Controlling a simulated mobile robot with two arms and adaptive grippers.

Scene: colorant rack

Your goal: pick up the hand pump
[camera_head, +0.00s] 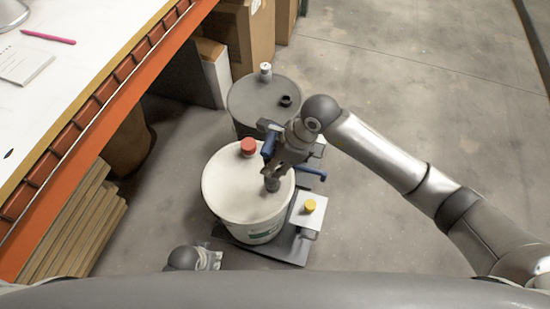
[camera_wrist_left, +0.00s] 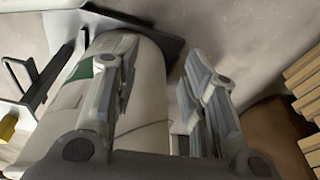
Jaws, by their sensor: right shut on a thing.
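The hand pump (camera_head: 312,173), as far as I can make it out, shows as blue parts on either side of my right gripper (camera_head: 275,172). The gripper and wrist hide much of it. My right gripper is shut on it, over the right side of the white bucket's lid (camera_head: 228,189). A dark grey round piece shows just below the fingers; I cannot tell whether it belongs to the pump. My left gripper (camera_head: 210,259) is low, in front of the bucket. In the left wrist view it (camera_wrist_left: 160,62) is open and empty, with the white bucket (camera_wrist_left: 150,75) close by.
A red cap (camera_head: 248,147) sits on the white lid. A grey drum (camera_head: 262,95) stands behind. A small white stand with a yellow knob (camera_head: 310,206) is at the right. An orange-edged workbench (camera_head: 110,110) is at the left. The floor at the right is clear.

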